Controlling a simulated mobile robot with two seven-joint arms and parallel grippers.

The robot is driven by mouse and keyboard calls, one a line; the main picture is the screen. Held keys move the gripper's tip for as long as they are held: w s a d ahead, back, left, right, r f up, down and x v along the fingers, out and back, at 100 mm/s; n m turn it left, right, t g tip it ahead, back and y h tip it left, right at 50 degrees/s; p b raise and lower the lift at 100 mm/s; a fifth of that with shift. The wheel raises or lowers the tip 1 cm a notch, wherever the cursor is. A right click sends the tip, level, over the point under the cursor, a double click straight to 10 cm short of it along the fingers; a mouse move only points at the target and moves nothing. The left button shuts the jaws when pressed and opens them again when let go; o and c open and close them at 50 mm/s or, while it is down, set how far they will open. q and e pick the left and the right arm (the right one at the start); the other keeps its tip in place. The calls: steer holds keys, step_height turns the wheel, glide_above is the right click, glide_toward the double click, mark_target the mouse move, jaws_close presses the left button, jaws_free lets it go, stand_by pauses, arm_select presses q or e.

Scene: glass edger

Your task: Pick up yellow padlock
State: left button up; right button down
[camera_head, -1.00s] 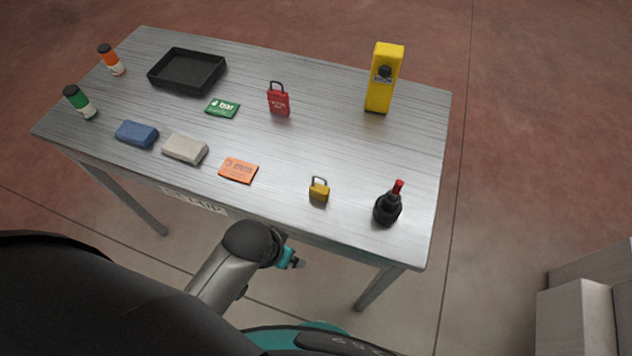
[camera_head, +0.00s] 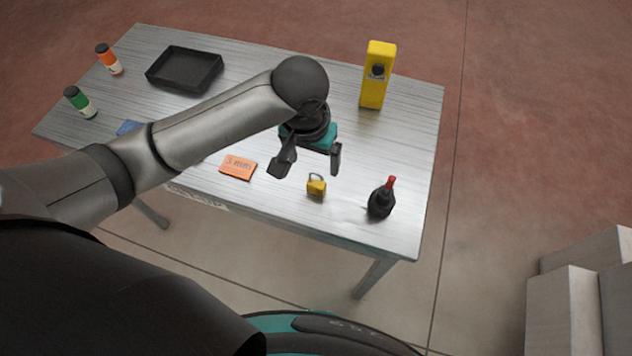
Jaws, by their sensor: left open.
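The yellow padlock (camera_head: 316,187) stands near the front edge of the metal table (camera_head: 400,150), its grey shackle on top. My left gripper (camera_head: 308,167) is open, with two dark fingers spread above the table. It is just behind and above the padlock in the picture, apart from it, with nothing between the fingers. My right gripper is not in the view.
A black bottle-like object with a red top (camera_head: 381,199) stands right of the padlock. An orange card (camera_head: 238,167) lies to its left. A yellow box (camera_head: 377,75) stands behind. A black tray (camera_head: 184,69), an orange-capped bottle (camera_head: 108,59) and a green bottle (camera_head: 80,102) are farther left.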

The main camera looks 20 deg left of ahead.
arm_select(q)
steer(key=b, duration=0.2)
glide_above(316, 183)
steer(key=s, duration=0.1)
steer(key=f, duration=0.9)
steer(key=shift+s, duration=0.2)
steer(key=shift+w+f+b, duration=0.2)
steer(key=shift+w+f, duration=0.05)
steer(key=shift+f, duration=0.7)
steer(key=shift+w+f+b, duration=0.15)
steer(key=shift+w+f, duration=0.05)
steer(key=shift+f, duration=0.75)
steer(key=shift+w+f+b, duration=0.2)
steer(key=shift+w+f, duration=0.05)
steer(key=shift+f, duration=0.7)
steer(key=shift+c, duration=0.3)
jaws_close()
